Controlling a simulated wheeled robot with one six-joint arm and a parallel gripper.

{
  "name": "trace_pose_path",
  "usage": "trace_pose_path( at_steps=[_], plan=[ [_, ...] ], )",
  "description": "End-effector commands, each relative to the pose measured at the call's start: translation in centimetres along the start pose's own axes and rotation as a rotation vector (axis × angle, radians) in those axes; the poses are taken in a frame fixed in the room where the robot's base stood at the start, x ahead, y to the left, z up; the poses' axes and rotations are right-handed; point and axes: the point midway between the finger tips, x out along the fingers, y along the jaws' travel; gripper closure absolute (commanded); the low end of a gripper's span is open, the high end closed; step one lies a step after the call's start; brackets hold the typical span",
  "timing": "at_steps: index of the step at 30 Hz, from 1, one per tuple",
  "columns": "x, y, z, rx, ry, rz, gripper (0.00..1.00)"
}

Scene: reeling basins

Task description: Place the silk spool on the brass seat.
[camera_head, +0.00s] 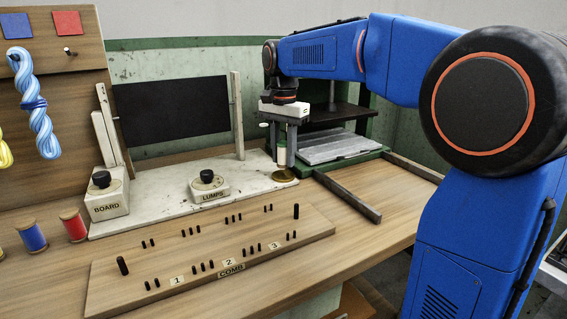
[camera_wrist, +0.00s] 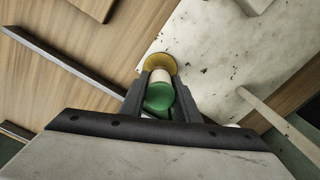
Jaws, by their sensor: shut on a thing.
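The silk spool (camera_wrist: 159,96) shows in the wrist view as a green round end with a pale body beyond it. My gripper (camera_wrist: 160,77) is shut on it, with one dark finger on each side. The brass seat (camera_wrist: 160,60) is a round gold disc just past the spool's far end. In the head view my gripper (camera_head: 282,160) points straight down over the brass seat (camera_head: 285,175), at the right end of the white slab. The spool is mostly hidden there between the fingers. I cannot tell whether the spool touches the seat.
On the white slab (camera_head: 150,207) stand the BOARD block (camera_head: 106,208), the LUMPS block (camera_head: 210,195) and a dark panel (camera_head: 172,108) between posts. A pegged COMB board (camera_head: 215,255) lies in front. Blue (camera_head: 32,238) and red (camera_head: 74,226) spools stand left. A dark rail (camera_head: 345,197) lies right.

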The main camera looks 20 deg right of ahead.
Motion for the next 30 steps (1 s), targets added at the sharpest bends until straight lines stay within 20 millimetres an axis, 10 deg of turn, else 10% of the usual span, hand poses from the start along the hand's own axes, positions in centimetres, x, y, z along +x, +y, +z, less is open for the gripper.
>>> trace_pose_path(
  at_steps=[17, 18, 20, 30],
  plan=[
    [2.9, 0.0, 0.0, 0.001, 0.0, 0.001, 0.93],
    [2.9, 0.0, 0.0, 0.001, 0.0, 0.001, 0.64],
    [2.8, 0.0, 0.0, 0.001, 0.0, 0.0, 0.52],
    [2.6, 0.0, 0.0, 0.0, 0.0, 0.0, 0.52]
  ],
)
